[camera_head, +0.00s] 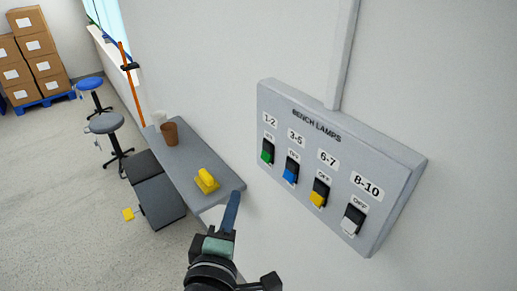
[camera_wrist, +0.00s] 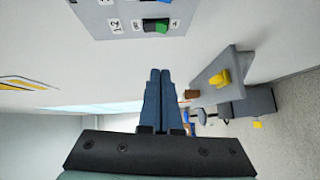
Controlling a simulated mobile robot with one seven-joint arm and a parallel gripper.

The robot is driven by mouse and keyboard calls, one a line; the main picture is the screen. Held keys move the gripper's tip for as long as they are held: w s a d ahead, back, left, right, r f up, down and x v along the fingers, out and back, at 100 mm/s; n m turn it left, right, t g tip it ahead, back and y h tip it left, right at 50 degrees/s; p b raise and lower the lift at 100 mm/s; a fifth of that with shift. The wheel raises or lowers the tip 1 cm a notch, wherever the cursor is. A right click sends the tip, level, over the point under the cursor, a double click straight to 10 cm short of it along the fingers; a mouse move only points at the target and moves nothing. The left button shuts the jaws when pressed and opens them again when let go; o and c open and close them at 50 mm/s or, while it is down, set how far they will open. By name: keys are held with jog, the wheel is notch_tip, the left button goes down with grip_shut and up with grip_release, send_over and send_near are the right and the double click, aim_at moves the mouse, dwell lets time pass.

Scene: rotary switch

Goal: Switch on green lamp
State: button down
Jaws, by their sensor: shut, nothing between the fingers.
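A grey wall panel (camera_head: 335,170) titled "BENCH LAMPS" carries several rocker switches in a row. The green switch (camera_head: 267,151) is leftmost, under the label "1-2"; the small word above it is too blurred to read. In the wrist view the green switch (camera_wrist: 156,25) shows at the top, its panel (camera_wrist: 112,19) partly cut off. My gripper (camera_head: 237,193) is shut and empty, below and left of the panel, apart from it. In the wrist view my gripper's fingertips (camera_wrist: 160,71) are together, below the green switch in the picture. No green lamp is in view.
Blue (camera_head: 291,170), yellow (camera_head: 319,193) and white (camera_head: 353,219) switches sit right of the green one. A grey shelf (camera_head: 195,160) holds a brown cup (camera_head: 169,134) and a yellow object (camera_head: 206,181). Stools and stacked boxes (camera_head: 35,58) stand at the far left.

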jog(key=shift+f, duration=0.2)
jog(key=shift+w, duration=0.1)
jog(key=p, duration=0.3)
send_near(266, 152)
jog(key=w+a+f, duration=0.2)
jog(key=w+a, duration=0.1)
jog(key=w, duration=0.1)
jog(key=w+d+p, duration=0.2)
jog(key=shift+w+d+f, duration=0.2)
jog(key=shift+w+d, duration=0.15)
jog(key=shift+f, duration=0.1)
